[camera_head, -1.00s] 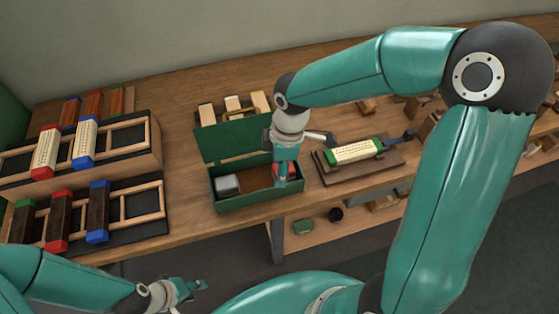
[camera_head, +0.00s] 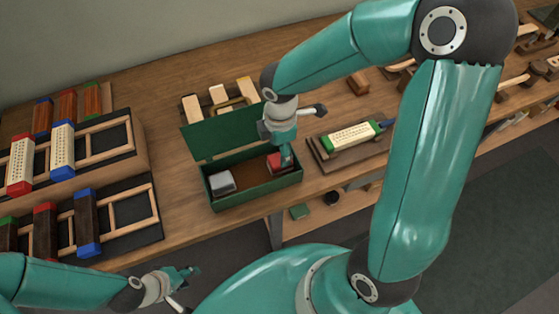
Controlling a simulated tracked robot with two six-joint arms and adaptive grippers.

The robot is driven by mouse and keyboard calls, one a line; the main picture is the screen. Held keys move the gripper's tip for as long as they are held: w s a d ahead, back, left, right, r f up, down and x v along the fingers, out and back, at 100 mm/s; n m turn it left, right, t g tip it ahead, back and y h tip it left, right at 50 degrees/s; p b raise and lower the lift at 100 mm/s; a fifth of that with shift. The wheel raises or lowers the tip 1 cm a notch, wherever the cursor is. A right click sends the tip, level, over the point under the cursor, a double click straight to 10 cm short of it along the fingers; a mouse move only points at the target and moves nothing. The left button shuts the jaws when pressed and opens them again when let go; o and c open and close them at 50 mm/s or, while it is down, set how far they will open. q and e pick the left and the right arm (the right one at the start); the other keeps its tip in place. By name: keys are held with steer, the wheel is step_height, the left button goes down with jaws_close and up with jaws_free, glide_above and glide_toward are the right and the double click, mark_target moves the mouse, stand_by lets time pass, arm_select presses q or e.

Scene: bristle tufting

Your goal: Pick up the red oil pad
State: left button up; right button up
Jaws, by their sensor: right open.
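The red oil pad (camera_head: 274,164) lies in the right end of the open green box (camera_head: 262,195). My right gripper (camera_head: 286,158) points down at the pad, with its visible finger just at the pad's right side. It is open; whether it touches the pad I cannot tell. My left gripper (camera_head: 188,278) is low in front of the bench, away from the box, and I cannot make out its finger gap.
A grey-white block (camera_head: 222,181) sits in the box's left end. The box's raised lid (camera_head: 215,135) stands behind. A green-ended brush (camera_head: 350,136) lies on a wooden stand to the right. Racks with brush blocks (camera_head: 62,148) fill the left.

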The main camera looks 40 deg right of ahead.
steer(key=shift+f, duration=2.9)
steer(key=shift+c, duration=0.3)
steer(key=c, duration=0.9)
steer(key=shift+o, duration=0.2)
steer(key=shift+r, duration=0.1)
step_height(320, 180, up, 20)
steer(key=p, duration=0.1)
